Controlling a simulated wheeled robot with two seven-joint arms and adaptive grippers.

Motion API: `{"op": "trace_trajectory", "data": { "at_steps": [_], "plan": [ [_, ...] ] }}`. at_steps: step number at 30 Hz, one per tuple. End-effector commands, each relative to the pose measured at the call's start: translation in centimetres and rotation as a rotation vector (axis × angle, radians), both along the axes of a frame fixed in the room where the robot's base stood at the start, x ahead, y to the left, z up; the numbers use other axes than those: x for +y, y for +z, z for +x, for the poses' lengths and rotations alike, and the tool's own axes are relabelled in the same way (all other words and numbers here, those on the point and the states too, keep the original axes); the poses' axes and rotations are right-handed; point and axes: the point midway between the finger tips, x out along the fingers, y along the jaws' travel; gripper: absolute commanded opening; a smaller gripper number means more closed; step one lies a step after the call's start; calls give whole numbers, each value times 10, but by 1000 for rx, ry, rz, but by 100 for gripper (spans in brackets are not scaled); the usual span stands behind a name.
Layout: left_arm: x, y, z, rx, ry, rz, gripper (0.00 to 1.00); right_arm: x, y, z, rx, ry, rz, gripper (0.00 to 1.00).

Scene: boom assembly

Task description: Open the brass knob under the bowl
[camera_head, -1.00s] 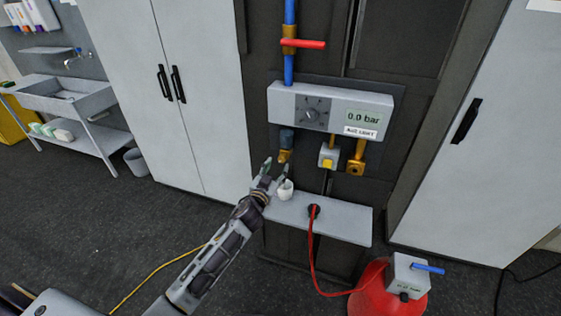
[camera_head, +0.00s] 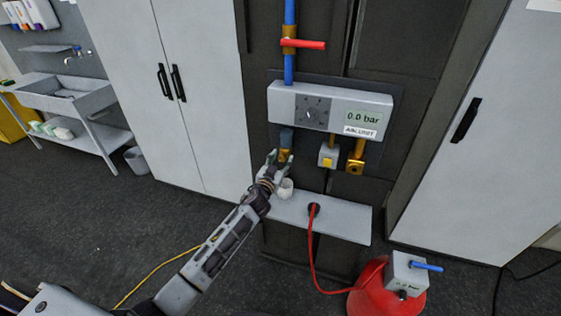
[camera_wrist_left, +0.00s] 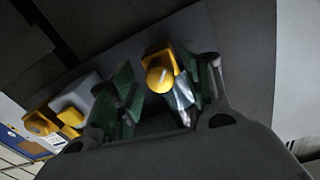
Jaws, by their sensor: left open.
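The brass knob (camera_head: 285,154) hangs under the dark blue-grey bowl (camera_head: 286,136), below the left part of the grey panel unit. My left gripper (camera_head: 279,160) is open, with its fingertips at the height of the knob, and partly covers it in the head view. In the left wrist view the round brass knob (camera_wrist_left: 160,76) shows between the green-padded fingers of my left gripper (camera_wrist_left: 165,88), closer to the right finger. I cannot tell whether a finger touches it. My right gripper is not in view.
A grey box with a yellow button (camera_head: 327,156) and a brass fitting (camera_head: 356,158) hang right of the knob. A white cup (camera_head: 286,189) stands on the shelf (camera_head: 335,219) below. A red hose (camera_head: 312,255) runs from the shelf to a red tank (camera_head: 385,298).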

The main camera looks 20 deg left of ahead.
Motion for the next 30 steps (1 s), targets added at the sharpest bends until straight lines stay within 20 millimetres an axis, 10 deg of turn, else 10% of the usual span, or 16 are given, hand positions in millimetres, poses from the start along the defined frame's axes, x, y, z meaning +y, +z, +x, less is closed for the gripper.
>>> {"op": "trace_trajectory", "data": {
  "at_steps": [13,30],
  "plan": [
    [0,0,0,0,0,0,3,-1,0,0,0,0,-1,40],
    [0,0,0,-3,-1,105,3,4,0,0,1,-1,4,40]
  ]
}}
